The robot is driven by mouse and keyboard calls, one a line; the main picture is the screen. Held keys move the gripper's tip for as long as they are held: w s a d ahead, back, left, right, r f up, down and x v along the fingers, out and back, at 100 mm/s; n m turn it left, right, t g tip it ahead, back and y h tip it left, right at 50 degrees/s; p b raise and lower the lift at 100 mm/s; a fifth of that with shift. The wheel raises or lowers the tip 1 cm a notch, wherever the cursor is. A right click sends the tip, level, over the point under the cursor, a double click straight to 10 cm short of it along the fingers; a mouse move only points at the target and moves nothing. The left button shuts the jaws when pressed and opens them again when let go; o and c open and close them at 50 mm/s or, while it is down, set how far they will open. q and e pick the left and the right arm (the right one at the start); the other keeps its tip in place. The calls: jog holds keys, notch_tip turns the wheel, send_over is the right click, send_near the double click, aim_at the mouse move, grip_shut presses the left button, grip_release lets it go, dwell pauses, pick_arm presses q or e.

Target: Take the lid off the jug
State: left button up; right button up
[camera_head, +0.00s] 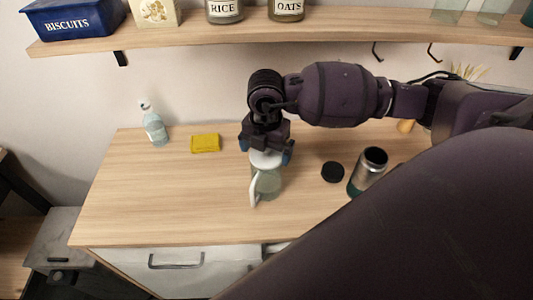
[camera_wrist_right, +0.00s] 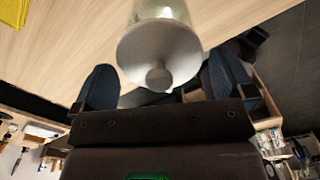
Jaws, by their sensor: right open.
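The jug (camera_head: 268,184) is pale green and see-through with a white handle, and it stands upright on the wooden counter. Its whitish lid (camera_head: 264,158) is on top; in the right wrist view the round lid (camera_wrist_right: 152,48) shows with a knob at its centre. My right gripper (camera_head: 266,156) is directly above the jug, pointing down. In the right wrist view its two blue fingertips (camera_wrist_right: 162,84) are apart, one on each side of the lid's knob, with gaps to the knob. My left gripper is not in view.
A metal flask (camera_head: 367,171) and a black cap (camera_head: 332,172) stand right of the jug. A yellow sponge (camera_head: 205,143) and a spray bottle (camera_head: 154,125) are at the back left. A shelf (camera_head: 200,38) with jars runs above. The counter's front left is clear.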

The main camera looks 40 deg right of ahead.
jog(key=shift+c, duration=0.3)
jog(key=c, duration=0.6)
jog(key=shift+r, duration=0.15)
